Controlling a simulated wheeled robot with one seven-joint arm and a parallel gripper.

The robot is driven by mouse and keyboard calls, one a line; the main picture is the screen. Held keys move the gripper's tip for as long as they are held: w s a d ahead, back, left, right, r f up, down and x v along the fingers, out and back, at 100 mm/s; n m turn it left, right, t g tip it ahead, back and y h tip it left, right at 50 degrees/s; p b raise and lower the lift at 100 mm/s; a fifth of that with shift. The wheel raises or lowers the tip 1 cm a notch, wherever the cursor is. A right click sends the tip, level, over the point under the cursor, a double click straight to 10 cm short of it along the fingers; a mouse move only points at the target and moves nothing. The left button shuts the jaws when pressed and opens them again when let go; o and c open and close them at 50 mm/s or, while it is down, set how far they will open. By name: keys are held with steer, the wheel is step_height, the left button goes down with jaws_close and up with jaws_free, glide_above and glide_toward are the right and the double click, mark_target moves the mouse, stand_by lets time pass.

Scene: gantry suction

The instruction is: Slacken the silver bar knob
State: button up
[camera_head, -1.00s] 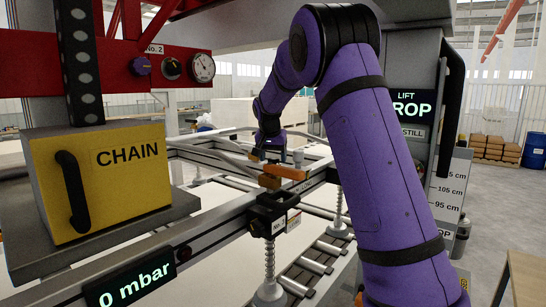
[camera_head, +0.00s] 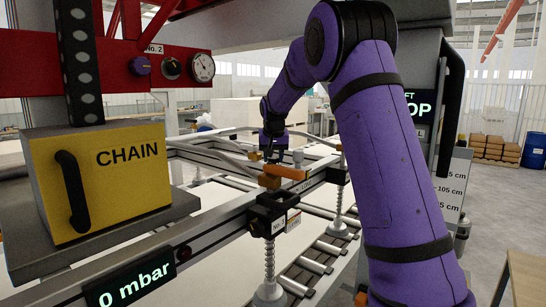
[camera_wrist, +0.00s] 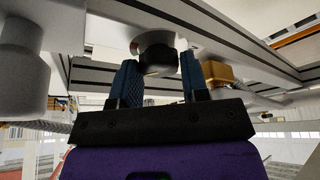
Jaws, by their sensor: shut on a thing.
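In the wrist view, the two blue fingers of my gripper (camera_wrist: 157,82) stand on either side of a dark round knob (camera_wrist: 157,62) below a pale silver disc. The gripper is shut on this knob, and the fingers hide parts of its sides. In the head view, my gripper (camera_head: 272,154) is small and far off, at the silver bar frame (camera_head: 225,212), just behind an orange lever (camera_head: 287,172). The knob itself cannot be made out there.
A yellow CHAIN box (camera_head: 100,185) stands at the left. A display (camera_head: 130,283) reads 0 mbar. A black clamp (camera_head: 270,215) with a suction cup (camera_head: 269,293) hangs from the frame near rollers (camera_head: 312,262). A brass-coloured block (camera_wrist: 222,72) is right of my fingers.

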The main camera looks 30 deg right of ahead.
steer(key=shift+d+n+t+y, duration=0.1)
steer(key=shift+n+t+y, duration=0.4)
steer(key=shift+n, duration=1.3)
steer(key=o, duration=0.9)
steer(key=shift+g+y, duration=0.3)
steer(key=v, duration=1)
steer(key=shift+s+r, duration=0.2)
steer(key=shift+r, duration=0.15)
